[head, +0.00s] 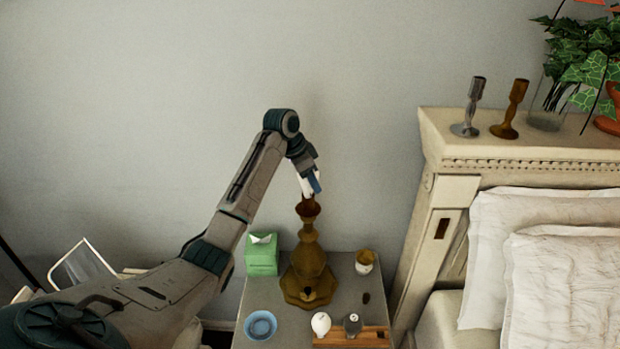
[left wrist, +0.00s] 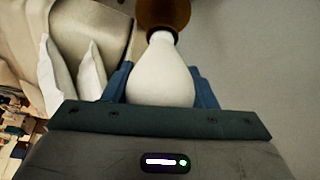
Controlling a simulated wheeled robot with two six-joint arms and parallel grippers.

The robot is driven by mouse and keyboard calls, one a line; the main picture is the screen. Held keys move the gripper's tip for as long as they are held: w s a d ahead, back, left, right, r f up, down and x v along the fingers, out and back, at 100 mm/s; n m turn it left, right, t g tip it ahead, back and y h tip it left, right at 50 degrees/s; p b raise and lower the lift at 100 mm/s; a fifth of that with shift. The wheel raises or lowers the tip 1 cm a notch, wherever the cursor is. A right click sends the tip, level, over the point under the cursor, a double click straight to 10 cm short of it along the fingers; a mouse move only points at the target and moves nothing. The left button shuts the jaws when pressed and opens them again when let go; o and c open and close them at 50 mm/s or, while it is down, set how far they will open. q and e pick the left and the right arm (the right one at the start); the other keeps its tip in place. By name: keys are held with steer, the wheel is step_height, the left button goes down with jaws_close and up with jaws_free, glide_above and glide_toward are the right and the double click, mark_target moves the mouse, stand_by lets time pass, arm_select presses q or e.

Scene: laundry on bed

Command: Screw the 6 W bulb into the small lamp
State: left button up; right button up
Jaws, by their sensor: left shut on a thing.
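My left gripper (head: 311,184) is shut on a white bulb (left wrist: 160,75), one blue finger on each side of it. It holds the bulb just above the brown-gold lamp (head: 308,262), which stands on the nightstand. In the left wrist view, the narrow end of the bulb points at the lamp's brown socket (left wrist: 158,14) and meets or overlaps its rim. I cannot tell whether it is inside the socket. No wattage mark is legible. My right gripper is not in view.
The nightstand (head: 345,293) also holds a green tissue box (head: 262,256), a blue bowl (head: 260,325), a white cup (head: 365,262), a white rounded item (head: 320,324), and a small dark-topped item (head: 352,324) by a wooden board (head: 372,337). The bed headboard (head: 440,190) rises at right.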

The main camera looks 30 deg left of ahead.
arm_select(q)
steer(key=m+g+h, duration=0.1)
steer(key=m, duration=0.2)
steer(key=shift+d, duration=0.1)
stand_by(0.4)
steer(key=shift+s+m+g+h, duration=0.15)
steer(key=shift+m+g, duration=0.15)
steer(key=shift+m, duration=0.7)
steer(key=shift+m+g+h, duration=0.15)
steer(key=shift+m+g, duration=0.15)
steer(key=shift+m, duration=0.7)
steer(key=o, duration=0.8)
